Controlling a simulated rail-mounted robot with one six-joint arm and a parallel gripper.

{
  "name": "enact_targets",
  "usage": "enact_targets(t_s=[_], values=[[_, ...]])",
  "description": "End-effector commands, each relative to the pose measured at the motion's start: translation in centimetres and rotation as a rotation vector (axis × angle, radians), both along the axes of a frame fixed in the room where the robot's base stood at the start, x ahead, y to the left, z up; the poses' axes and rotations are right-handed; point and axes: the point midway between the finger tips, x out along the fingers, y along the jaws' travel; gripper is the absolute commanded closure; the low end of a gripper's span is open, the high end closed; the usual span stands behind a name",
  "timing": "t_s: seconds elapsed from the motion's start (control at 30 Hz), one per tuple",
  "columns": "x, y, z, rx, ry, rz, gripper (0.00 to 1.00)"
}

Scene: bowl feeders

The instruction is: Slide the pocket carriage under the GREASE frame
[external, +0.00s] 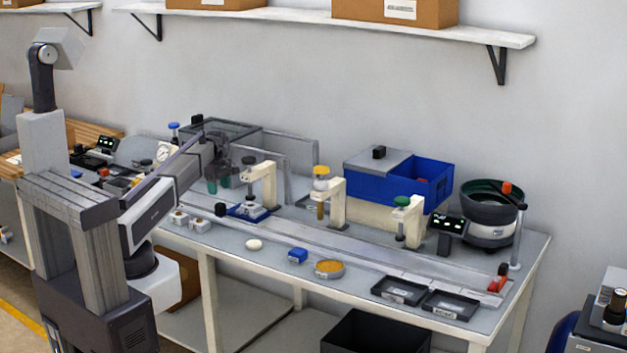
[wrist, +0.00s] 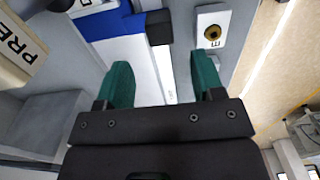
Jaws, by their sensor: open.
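The pocket carriage (external: 246,213) is a low blue-edged block on the rail, at the foot of the leftmost cream frame (external: 268,188). In the wrist view, the blue and white carriage (wrist: 108,22) has a black block (wrist: 158,27) at its end, beside a cream frame lettered "PRE" (wrist: 22,50). My gripper (external: 218,185) is open and empty above the bench, left of that frame. Its green fingers (wrist: 163,78) are apart, with the black block ahead of the gap. Two more cream frames stand to the right, yellow-topped (external: 334,197) and green-topped (external: 412,218). No GREASE lettering is readable.
A long rail (external: 345,247) runs rightward along the bench past the frames. A white disc (external: 254,245), a blue block (external: 297,255), an amber dish (external: 329,268) and black trays (external: 398,290) lie in front. A blue bin (external: 425,182) and bowl feeder (external: 490,215) stand behind at right.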

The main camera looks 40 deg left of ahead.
Motion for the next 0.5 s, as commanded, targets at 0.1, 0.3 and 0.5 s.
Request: enact_targets(t_s=[0.1,0.3,0.5], values=[[0.0,0.0,-4.2,0.0,0.0,-0.001,0.38],[0.0,0.0,-8.0,0.0,0.0,-0.002,0.38],[0.0,0.0,-8.4,0.0,0.0,-0.002,0.38]])
